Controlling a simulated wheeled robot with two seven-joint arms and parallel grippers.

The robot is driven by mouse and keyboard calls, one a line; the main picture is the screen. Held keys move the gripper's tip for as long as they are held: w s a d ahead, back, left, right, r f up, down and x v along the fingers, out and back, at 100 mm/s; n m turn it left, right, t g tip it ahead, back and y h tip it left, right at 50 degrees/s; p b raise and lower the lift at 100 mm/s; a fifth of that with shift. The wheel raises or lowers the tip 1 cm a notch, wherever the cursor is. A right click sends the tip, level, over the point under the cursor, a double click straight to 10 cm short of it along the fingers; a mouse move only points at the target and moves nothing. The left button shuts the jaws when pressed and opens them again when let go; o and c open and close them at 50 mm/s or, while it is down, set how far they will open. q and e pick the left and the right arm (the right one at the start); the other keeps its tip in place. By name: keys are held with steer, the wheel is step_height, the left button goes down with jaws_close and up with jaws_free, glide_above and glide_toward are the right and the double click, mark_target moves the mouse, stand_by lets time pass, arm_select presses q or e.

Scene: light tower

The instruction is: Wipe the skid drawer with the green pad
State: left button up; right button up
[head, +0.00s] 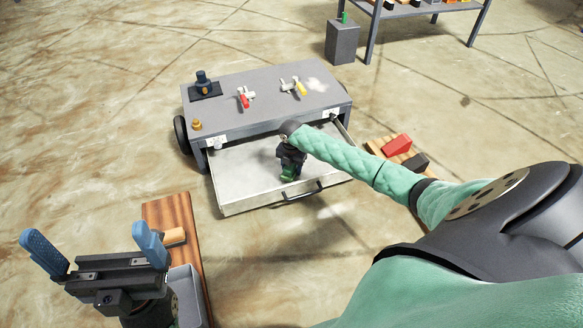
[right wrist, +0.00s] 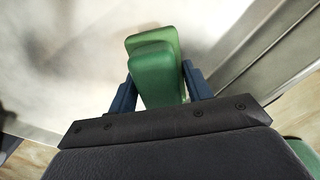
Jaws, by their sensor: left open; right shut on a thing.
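The skid drawer (head: 238,183) is pulled out from the front of a low grey skid and its pale floor shows. The green pad (head: 288,173) is inside the drawer area, at the end of my right arm. My right gripper (head: 290,166) is shut on the pad. In the right wrist view the pad (right wrist: 155,72) sits between the two blue fingers (right wrist: 160,88), over the pale drawer floor (right wrist: 60,60); whether it touches the floor I cannot tell. My left gripper (head: 98,252) is open and empty at the lower left, away from the drawer.
The skid top (head: 222,107) carries a dark blue fitting, a red-handled valve (head: 245,97) and a yellow-handled valve (head: 294,87). A wooden board (head: 181,215) with a grey bin (head: 187,290) is near my left gripper. A red block (head: 397,145) lies right of the drawer.

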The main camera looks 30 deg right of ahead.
steer(key=shift+f, duration=1)
stand_by(0.7)
steer(key=shift+a, duration=0.15)
